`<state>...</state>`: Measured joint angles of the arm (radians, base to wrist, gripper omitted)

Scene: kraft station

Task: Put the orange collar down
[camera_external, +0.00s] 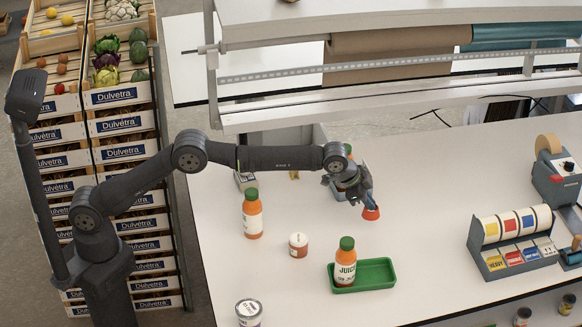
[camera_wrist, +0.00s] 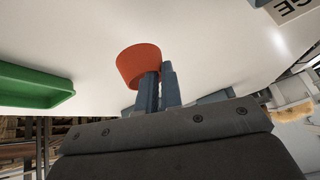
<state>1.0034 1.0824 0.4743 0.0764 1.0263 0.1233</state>
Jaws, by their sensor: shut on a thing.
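The orange collar (camera_external: 371,213) is a small ring-like piece at the tip of my gripper (camera_external: 368,198), over the white table. In the wrist view the collar (camera_wrist: 138,65) shows as a tapered orange band beside the fingers of my gripper (camera_wrist: 158,85). The fingers are close together and shut on its edge. The collar looks held a little above the table or close to it; I cannot tell if it touches.
A green tray (camera_external: 378,275) holds an upright juice bottle (camera_external: 346,268). Another orange bottle (camera_external: 252,218), a small jar (camera_external: 298,246) and a can (camera_external: 249,312) stand to the left. A label dispenser (camera_external: 512,240) stands right. The table between tray and dispenser is clear.

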